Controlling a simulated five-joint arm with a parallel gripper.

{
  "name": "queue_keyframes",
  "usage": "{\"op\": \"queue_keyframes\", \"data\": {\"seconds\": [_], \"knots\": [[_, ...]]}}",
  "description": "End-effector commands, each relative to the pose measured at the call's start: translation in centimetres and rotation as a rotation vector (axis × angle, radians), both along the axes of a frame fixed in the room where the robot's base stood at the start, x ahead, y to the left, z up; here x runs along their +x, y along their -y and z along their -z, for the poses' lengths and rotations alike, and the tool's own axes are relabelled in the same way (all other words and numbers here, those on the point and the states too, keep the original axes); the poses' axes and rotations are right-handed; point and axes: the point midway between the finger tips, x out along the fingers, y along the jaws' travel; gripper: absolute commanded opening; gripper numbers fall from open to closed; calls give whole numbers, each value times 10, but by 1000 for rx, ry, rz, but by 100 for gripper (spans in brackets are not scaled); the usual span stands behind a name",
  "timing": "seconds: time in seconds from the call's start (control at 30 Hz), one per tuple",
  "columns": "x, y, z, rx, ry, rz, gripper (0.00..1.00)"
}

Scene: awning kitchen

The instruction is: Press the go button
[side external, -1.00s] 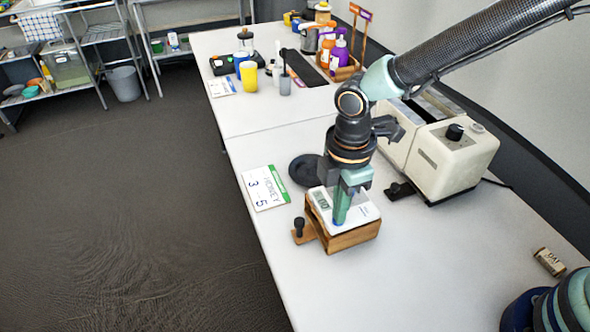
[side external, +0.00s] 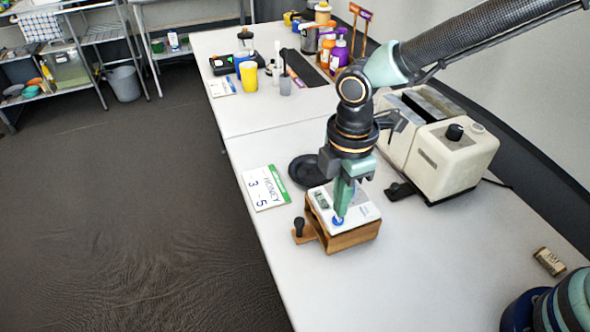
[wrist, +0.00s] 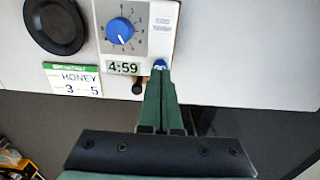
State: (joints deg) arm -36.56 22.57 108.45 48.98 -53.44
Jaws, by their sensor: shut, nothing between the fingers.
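A white timer panel (side external: 362,212) sits in a wooden stand (side external: 350,238) on the table. In the wrist view its display (wrist: 123,68) reads 4:59, and a blue dial (wrist: 120,31) sits beyond it. A small blue button (side external: 338,221) is at the panel's near edge, right of the display in the wrist view (wrist: 160,64). My gripper (side external: 341,212) is shut and empty, pointing down with its tips at the button. They also show at the button in the wrist view (wrist: 161,73). I cannot tell whether they touch it. The gripper hides the dial in the side view.
A card reading HONEY 3 5 (side external: 264,188) lies left of the timer. A black round dish (side external: 304,170) is behind it. A cream toaster-like appliance (side external: 455,158) stands to the right. A small labelled block (side external: 548,261) lies near the right edge. The table's front is clear.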

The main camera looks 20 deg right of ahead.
Motion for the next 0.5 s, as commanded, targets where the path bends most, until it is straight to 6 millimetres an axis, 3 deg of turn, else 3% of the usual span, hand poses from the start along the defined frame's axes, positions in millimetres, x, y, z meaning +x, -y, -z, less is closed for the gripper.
{"op": "queue_keyframes", "data": {"seconds": [0.5], "knots": [[0,0,-10,0,0,0,0]]}}
